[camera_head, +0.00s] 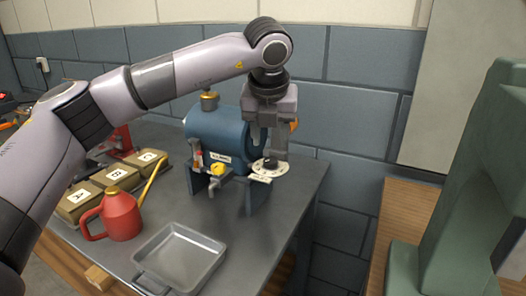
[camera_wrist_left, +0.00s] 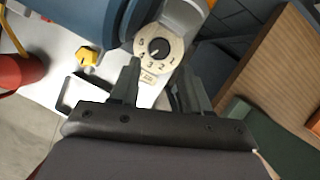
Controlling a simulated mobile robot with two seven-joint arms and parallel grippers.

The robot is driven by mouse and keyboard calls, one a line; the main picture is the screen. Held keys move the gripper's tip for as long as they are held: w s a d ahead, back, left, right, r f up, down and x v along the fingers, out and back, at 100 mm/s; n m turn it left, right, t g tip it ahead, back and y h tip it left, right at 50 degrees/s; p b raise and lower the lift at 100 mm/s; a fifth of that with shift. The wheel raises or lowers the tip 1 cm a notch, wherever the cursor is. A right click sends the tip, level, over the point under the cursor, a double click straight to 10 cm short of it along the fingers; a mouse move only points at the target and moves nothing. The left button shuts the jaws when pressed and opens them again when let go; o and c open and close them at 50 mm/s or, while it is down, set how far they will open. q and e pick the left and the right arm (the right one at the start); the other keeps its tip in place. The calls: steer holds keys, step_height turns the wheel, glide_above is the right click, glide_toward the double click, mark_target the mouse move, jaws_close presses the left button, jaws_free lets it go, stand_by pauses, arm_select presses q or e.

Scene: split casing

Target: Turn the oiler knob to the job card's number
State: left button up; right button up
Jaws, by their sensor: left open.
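The oiler dial is a round cream plate (camera_head: 269,170) with a black knob (camera_head: 270,162), at the right end of a blue cylindrical casing (camera_head: 215,135). In the left wrist view the dial (camera_wrist_left: 174,58) shows printed numbers from 1 to 5 around the black knob (camera_wrist_left: 158,47), which has a pale pointer mark, seemingly towards the lower left. A small label (camera_wrist_left: 148,78) sits below the dial. My left gripper (camera_head: 270,148) points down just above the dial. Its fingers (camera_wrist_left: 159,70) are open and appear apart from the knob. I cannot make out a job card.
A yellow knob (camera_head: 217,169) is on the casing's front. A red oil can (camera_head: 118,217), a grey metal tray (camera_head: 180,258) and lettered boxes (camera_head: 76,205) stand on the grey table. A large green block (camera_head: 465,190) stands at the right.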

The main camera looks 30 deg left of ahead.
mark_target(270, 160)
arm_select(q)
steer(key=x, duration=0.6)
steer(key=shift+a+f+p, duration=0.1)
steer(key=shift+f+p, duration=0.25)
steer(key=shift+p, duration=0.05)
steer(key=c, duration=0.8)
steer(key=shift+o, duration=0.2)
steer(key=shift+f+m+b, duration=0.1)
steer(key=shift+m+b, duration=0.4)
steer(key=shift+m, duration=0.1)
steer(key=shift+a+m+h+b, duration=0.1)
steer(key=shift+m+h+b, duration=0.2)
steer(key=shift+m+h, duration=0.5)
steer(key=o, duration=0.8)
steer(key=shift+c, duration=0.2)
